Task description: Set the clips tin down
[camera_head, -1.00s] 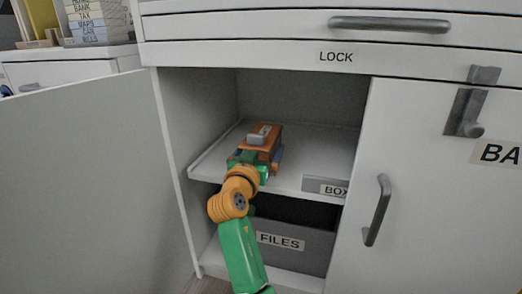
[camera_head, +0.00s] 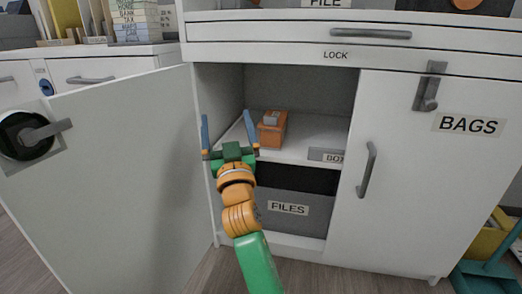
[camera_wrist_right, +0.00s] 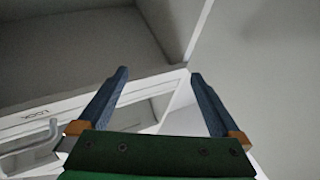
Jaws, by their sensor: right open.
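The clips tin, an orange-brown box (camera_head: 271,133) with a grey piece on top, stands on the cabinet's inner shelf (camera_head: 318,136) in the head view. My right gripper (camera_head: 227,118) is open and empty, in front and to the left of the tin, with a visible gap to it. Its blue fingers are spread wide. In the wrist view the same gripper (camera_wrist_right: 159,75) has nothing between its fingers, and the tin does not show there. My left gripper is not in view.
The open cabinet door (camera_head: 130,150) stands at the left. The right door (camera_head: 420,180), labelled BAGS, is closed. A grey FILES box (camera_head: 300,225) sits below the shelf. The LOCK drawer (camera_head: 270,55) is above the opening.

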